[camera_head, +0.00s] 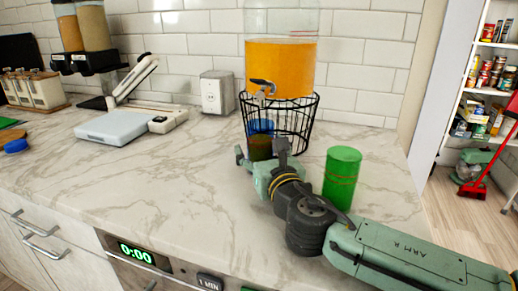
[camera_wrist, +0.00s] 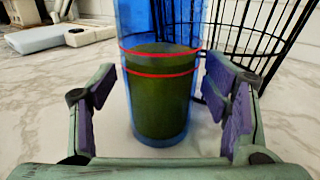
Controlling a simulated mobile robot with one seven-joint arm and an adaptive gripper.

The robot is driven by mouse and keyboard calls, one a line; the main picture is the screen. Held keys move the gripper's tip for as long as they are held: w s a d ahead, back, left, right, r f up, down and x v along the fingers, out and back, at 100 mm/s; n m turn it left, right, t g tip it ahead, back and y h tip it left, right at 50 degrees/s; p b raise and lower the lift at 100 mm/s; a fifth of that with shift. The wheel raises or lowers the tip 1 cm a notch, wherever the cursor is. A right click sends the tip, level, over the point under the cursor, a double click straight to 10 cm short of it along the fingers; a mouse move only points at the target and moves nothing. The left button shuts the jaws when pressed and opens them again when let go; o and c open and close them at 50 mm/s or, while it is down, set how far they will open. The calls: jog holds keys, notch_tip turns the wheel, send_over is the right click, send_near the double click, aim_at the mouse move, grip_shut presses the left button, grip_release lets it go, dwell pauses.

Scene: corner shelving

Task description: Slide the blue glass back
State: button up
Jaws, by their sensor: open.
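The blue glass (camera_head: 261,140) stands upright on the marble counter, in front of the black wire stand. It is see-through blue, with dark green contents and red bands in the wrist view (camera_wrist: 160,95). My gripper (camera_head: 262,161) reaches in from the right, low over the counter. In the wrist view my gripper (camera_wrist: 160,92) is open, with one purple-padded finger on each side of the glass. Gaps show between the pads and the glass. In the head view my gripper hides the lower part of the glass.
The wire stand (camera_head: 303,122) holding an orange drink dispenser (camera_head: 280,65) is close behind the glass. A green can-like glass (camera_head: 342,178) stands right, near my arm. The counter's left front is clear.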

aim_at(252, 154)
jog(key=shift+c, duration=0.4)
jog(key=c, duration=1.5)
jog(key=shift+s, duration=0.15)
jog(key=shift+s+a, duration=0.2)
jog(key=shift+s, duration=0.3)
jog(key=shift+s+a, duration=0.15)
jog(key=shift+s, duration=0.35)
jog(key=shift+s+f, duration=0.1)
jog(key=shift+s, duration=0.05)
jog(key=shift+s+b, duration=0.15)
jog(key=shift+b, duration=0.55)
jog(key=shift+s+a+b, duration=0.2)
jog(key=shift+s+b, duration=0.5)
jog(key=shift+b, duration=1)
jog(key=shift+s+a+b, duration=0.1)
jog(key=shift+s+b, duration=0.05)
jog(key=shift+b, duration=0.25)
